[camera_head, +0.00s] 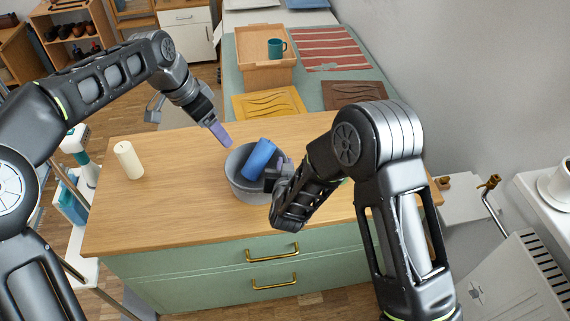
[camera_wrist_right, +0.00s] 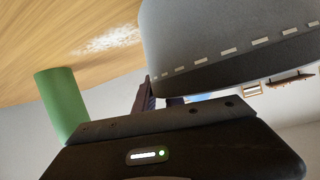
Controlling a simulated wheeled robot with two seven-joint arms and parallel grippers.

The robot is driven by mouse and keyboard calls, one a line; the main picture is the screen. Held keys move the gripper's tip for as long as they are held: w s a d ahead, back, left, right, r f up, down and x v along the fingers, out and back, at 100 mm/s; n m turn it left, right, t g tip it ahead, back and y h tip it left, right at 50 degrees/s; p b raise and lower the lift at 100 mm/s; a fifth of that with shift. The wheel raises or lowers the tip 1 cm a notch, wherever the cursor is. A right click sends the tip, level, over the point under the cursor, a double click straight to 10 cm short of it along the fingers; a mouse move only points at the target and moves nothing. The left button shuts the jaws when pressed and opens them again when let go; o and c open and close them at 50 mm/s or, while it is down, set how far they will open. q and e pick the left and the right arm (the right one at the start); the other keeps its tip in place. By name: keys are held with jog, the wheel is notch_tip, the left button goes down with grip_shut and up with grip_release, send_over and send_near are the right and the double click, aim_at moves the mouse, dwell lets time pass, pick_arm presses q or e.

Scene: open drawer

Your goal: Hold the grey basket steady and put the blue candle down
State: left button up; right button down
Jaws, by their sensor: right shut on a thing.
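The grey basket (camera_head: 240,188) stands on the wooden counter, and its wall with a row of slots fills the upper right of the right wrist view (camera_wrist_right: 230,30). The blue candle (camera_head: 259,157) is tilted inside the basket, its upper end above the rim; its lower end is hidden. My right gripper (camera_head: 281,170) is at the basket's right rim and shut on it. My left gripper (camera_head: 222,134) is above the basket's back-left rim, apart from the candle; its purple fingers show edge-on, so their opening is unclear.
A cream candle (camera_head: 129,161) stands at the counter's left. A green candle (camera_wrist_right: 62,105) stands beside my right gripper, mostly hidden by my arm in the head view.

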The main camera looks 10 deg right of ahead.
jog(key=shift+s+f, duration=0.15)
jog(key=shift+f, duration=0.1)
jog(key=c, duration=1.6)
grip_release()
jog(key=shift+o, duration=1.3)
jog(key=shift+r, duration=0.15)
jog(key=v, duration=1.1)
jog(key=shift+s+r, duration=0.15)
jog(key=shift+s, duration=0.2)
